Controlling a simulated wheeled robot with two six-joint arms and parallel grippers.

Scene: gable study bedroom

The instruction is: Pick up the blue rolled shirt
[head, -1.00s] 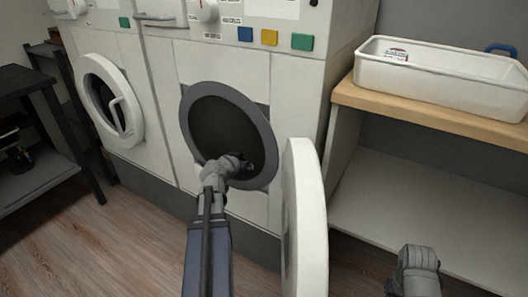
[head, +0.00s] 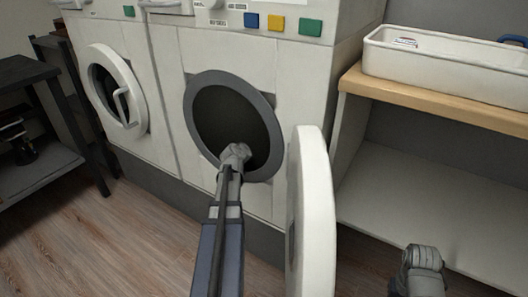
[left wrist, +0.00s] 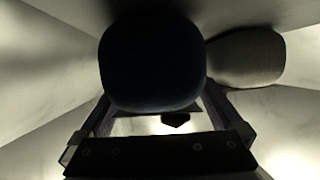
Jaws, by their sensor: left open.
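The blue rolled shirt (left wrist: 152,62) shows as a very dark blue rounded bundle in the upper middle of the left wrist view. My left gripper (left wrist: 158,98) is open, with one finger on each side of the bundle's lower part. Its fingertips are hidden by the bundle, and I cannot tell whether they touch it. In the head view my left wrist reaches into the round opening of the right-hand washer (head: 222,112). The shirt and left gripper are hidden in its dark drum there. My right arm's wrist shows at the lower right, but its gripper is not visible.
A grey rounded bundle (left wrist: 246,56) lies right of the blue one. The open washer door (head: 314,215) stands just right of my left arm. A shelf (head: 440,92) at right carries a white basin (head: 450,72).

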